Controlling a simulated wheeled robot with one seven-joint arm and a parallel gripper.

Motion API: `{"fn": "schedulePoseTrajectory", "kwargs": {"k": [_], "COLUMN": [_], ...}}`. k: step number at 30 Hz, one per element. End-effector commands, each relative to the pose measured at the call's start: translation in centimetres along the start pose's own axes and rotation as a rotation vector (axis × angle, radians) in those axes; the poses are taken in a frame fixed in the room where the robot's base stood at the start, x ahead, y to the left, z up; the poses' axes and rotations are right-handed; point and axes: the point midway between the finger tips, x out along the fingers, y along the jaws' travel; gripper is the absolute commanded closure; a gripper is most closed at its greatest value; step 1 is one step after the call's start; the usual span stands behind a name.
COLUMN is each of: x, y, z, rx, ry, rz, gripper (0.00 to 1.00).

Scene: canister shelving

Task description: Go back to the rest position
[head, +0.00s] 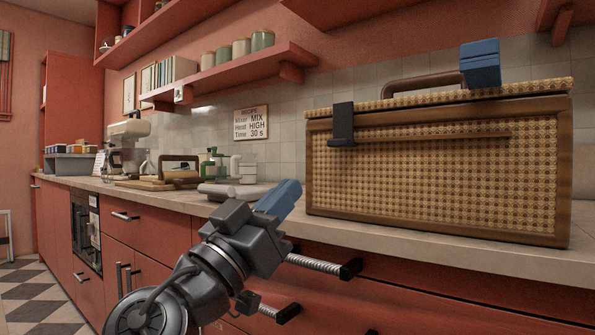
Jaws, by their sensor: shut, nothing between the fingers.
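My gripper (279,197) is low in the middle of the head view, in front of the counter's edge. Its blue end points up and to the right, and its fingers are shut with nothing held. It appears just left of the wicker basket (430,180) in the picture; I cannot tell the exact gap in depth. Several canisters, pale to green (262,40), stand in a row on the wall shelf (230,75), well above and behind my gripper.
The large basket fills the counter's right side, with a black latch (342,125) and a blue piece (480,63) at its lid. A stand mixer (128,140), boards and jars stand further left on the counter (400,230). Red drawers (150,230) run below.

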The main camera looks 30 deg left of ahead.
Motion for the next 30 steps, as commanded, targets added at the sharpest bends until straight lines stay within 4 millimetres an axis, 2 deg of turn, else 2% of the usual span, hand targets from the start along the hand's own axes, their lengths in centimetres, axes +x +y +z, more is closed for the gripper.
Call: {"fn": "schedulePoseTrajectory", "kwargs": {"k": [4,11,14,17,20,21,24,30], "x": [-1.2,-1.6,-1.8,-2.7,-4.4,-5.3,-7.6,-13.2], "y": [0.0,0.0,0.3,1.2,2.9,3.7,6.1,11.5], "z": [0.2,0.4,1.8,5.4,10.8,13.1,18.2,26.3], "rx": [0.0,0.0,-0.013,-0.047,-0.092,-0.111,-0.144,-0.177], "ry": [0.0,0.0,-0.022,-0.078,-0.166,-0.205,-0.296,-0.457], "rz": [-0.001,0.0,-0.013,-0.053,-0.115,-0.143,-0.207,-0.311], "gripper": [1.0,1.0,1.0,1.0,1.0,1.0,1.0,1.0]}}
